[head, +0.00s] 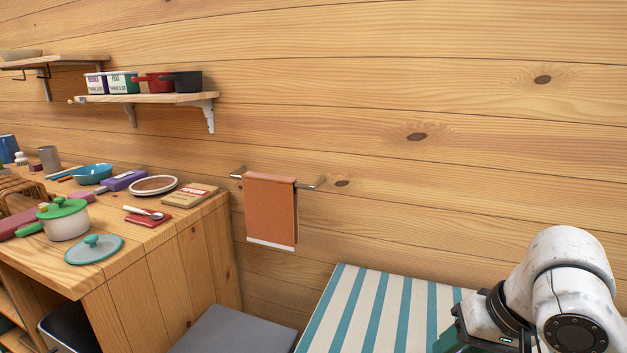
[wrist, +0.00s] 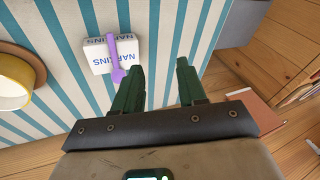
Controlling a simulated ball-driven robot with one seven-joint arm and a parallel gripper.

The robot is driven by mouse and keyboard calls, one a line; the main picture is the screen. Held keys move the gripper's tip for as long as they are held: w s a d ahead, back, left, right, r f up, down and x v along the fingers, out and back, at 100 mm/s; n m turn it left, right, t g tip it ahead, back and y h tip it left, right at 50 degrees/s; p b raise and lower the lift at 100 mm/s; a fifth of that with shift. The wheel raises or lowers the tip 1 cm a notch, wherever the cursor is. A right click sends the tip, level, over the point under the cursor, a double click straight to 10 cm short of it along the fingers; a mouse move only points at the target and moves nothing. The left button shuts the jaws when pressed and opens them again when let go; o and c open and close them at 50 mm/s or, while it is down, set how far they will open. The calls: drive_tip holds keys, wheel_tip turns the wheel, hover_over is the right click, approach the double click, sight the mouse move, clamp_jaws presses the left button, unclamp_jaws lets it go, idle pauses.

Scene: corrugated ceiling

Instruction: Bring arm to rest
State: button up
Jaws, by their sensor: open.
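My arm's white joint (head: 565,285) shows at the lower right of the head view, in front of the striped cloth. My gripper (wrist: 160,70) is in the wrist view, with its two green fingers apart and nothing between them. The fingers point over a blue-and-white striped cloth (wrist: 75,48). A white napkin box (wrist: 97,58) sits on the cloth just left of the fingers, with a purple utensil (wrist: 118,62) across it. In the head view the fingers are hidden or out of frame.
A wooden counter (head: 150,260) with a green-lidded pot (head: 65,220) and other kitchenware stands at left. A grey seat (head: 235,330) lies between it and the striped table (head: 362,310). A towel (head: 270,210) hangs on the wall. A yellow-and-white vessel (wrist: 15,82) is at the wrist view's left edge.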

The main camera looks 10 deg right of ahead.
drive_tip(key=w+a+n+t+y+p, duration=0.1)
drive_tip(key=w+a+t+y+p, duration=0.15)
drive_tip(key=a, duration=0.55)
drive_tip(key=s+a+f+p, duration=0.2)
drive_tip(key=s+a+f, duration=0.1)
drive_tip(key=f, duration=0.3)
drive_tip(key=s+d+f+n+g+h+p, duration=0.1)
drive_tip(key=s+d+f+g+h, duration=0.1)
drive_tip(key=s+f, duration=0.4)
drive_tip(key=s+d+f+n+g+h+p, duration=0.1)
drive_tip(key=s+d+f, duration=0.4)
drive_tip(key=s, duration=1)
wheel_tip(320, 180, down, 2)
drive_tip(key=shift+s+f+n+g+h+p, duration=0.15)
drive_tip(key=shift+s+n+g+h+p, duration=0.2)
drive_tip(key=shift+g+h, duration=0.6)
drive_tip(key=shift+d, duration=0.1)
